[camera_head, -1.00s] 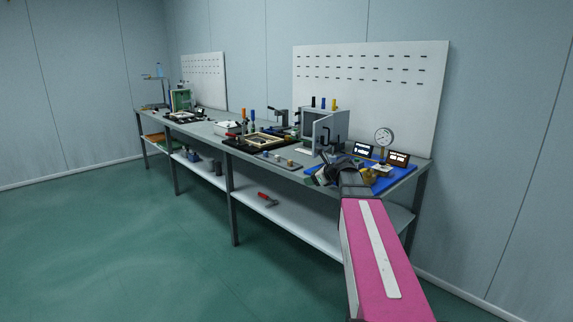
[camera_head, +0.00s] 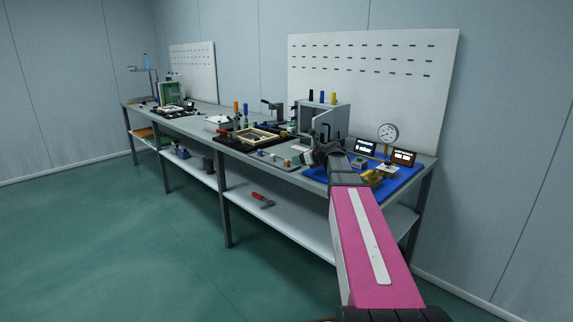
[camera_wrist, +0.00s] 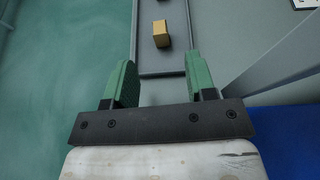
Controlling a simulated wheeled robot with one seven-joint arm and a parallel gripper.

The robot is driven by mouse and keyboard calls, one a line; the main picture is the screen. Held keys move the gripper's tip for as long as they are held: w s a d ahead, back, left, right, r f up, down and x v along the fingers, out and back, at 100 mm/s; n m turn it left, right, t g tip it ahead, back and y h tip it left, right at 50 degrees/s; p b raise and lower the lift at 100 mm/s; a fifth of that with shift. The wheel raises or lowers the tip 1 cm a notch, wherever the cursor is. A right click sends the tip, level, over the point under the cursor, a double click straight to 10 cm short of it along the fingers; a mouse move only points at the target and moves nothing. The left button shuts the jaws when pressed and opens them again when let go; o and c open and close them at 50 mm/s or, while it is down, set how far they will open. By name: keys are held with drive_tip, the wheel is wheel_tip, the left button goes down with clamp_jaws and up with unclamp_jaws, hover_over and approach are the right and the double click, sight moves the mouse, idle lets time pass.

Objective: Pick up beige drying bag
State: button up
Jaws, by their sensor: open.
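A small beige block-like item (camera_wrist: 161,33), which looks like the drying bag, lies on a shallow grey tray (camera_wrist: 145,73) in the wrist view. In the head view a small tan item (camera_head: 287,162) sits at the right end of that tray, near the bench's front edge. My gripper (camera_wrist: 160,75) is open, with two green fingers and nothing between them. The beige item is ahead of the fingertips, roughly in line with the gap, and apart from them. In the head view my wrist partly hides the gripper (camera_head: 309,158).
A blue mat (camera_head: 405,180) with displays and a dial gauge (camera_head: 388,133) is at the right. An open grey cabinet (camera_head: 322,118) stands behind the tray. A black-based frame (camera_head: 257,136) lies to the left. A red-handled tool (camera_head: 262,200) is on the lower shelf.

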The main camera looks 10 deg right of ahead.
sight(288, 161)
drive_tip(key=x, duration=0.7)
clamp_jaws()
